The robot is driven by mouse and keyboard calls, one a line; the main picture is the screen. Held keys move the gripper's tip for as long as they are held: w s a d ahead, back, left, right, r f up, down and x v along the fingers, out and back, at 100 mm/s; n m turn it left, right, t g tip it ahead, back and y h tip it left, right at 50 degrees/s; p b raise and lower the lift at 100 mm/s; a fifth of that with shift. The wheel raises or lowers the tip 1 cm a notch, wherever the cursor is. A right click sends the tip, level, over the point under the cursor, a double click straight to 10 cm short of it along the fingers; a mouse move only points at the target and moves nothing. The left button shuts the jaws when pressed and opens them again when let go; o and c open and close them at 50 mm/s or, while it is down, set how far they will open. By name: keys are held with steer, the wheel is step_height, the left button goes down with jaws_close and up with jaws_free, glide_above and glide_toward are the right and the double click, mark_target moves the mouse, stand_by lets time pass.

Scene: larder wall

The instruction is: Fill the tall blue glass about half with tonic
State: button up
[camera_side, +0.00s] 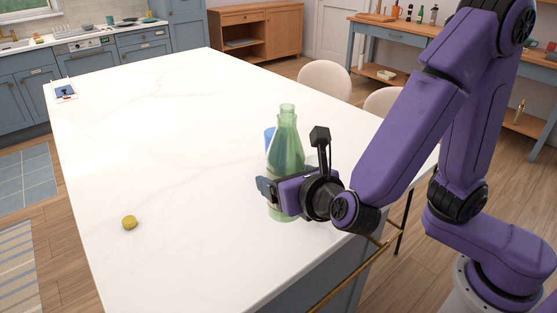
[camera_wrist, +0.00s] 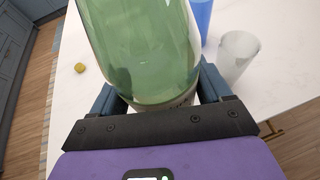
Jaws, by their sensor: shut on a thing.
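A green bottle (camera_side: 286,150) stands upright on the white table near its right edge. In the wrist view the bottle (camera_wrist: 140,45) fills the upper middle. My gripper (camera_side: 273,193) is shut on the lower part of the bottle, and its fingers (camera_wrist: 160,100) show on either side of it. A blue glass (camera_side: 269,138) stands behind the bottle and is mostly hidden by it. It also shows in the wrist view (camera_wrist: 202,14), cut by the top edge. The liquid level inside the blue glass cannot be seen.
A clear or whitish glass (camera_wrist: 236,56) stands close to the right of the bottle in the wrist view. A small yellow cap-like thing (camera_side: 130,222) lies at the left on the table (camera_side: 180,130). A small blue-and-white item (camera_side: 64,89) lies at the far left corner. The middle is clear.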

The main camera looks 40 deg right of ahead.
steer(key=w+d+f, duration=0.1)
steer(key=w+d, duration=0.2)
steer(key=w, duration=0.6)
steer(key=w+d+f, duration=0.2)
steer(key=w+d, duration=0.2)
steer(key=w, duration=0.4)
steer(key=shift+w+f, duration=0.2)
steer(key=shift+w, duration=0.15)
steer(key=s+a+f+m+g+y, duration=0.2)
steer(key=a+f+m+g+y, duration=0.1)
steer(key=f+m+g+y, duration=0.1)
steer(key=g+y, duration=0.1)
steer(key=y, duration=0.1)
steer(key=shift+a+f+m+y, duration=0.3)
steer(key=shift+a+f+y, duration=0.05)
steer(key=shift+f+y, duration=0.05)
steer(key=shift+s+a+r+m+g+y, duration=0.2)
steer(key=shift+a+r+m+g+y, duration=0.1)
steer(key=shift+a+y, duration=0.25)
stand_by(0.6)
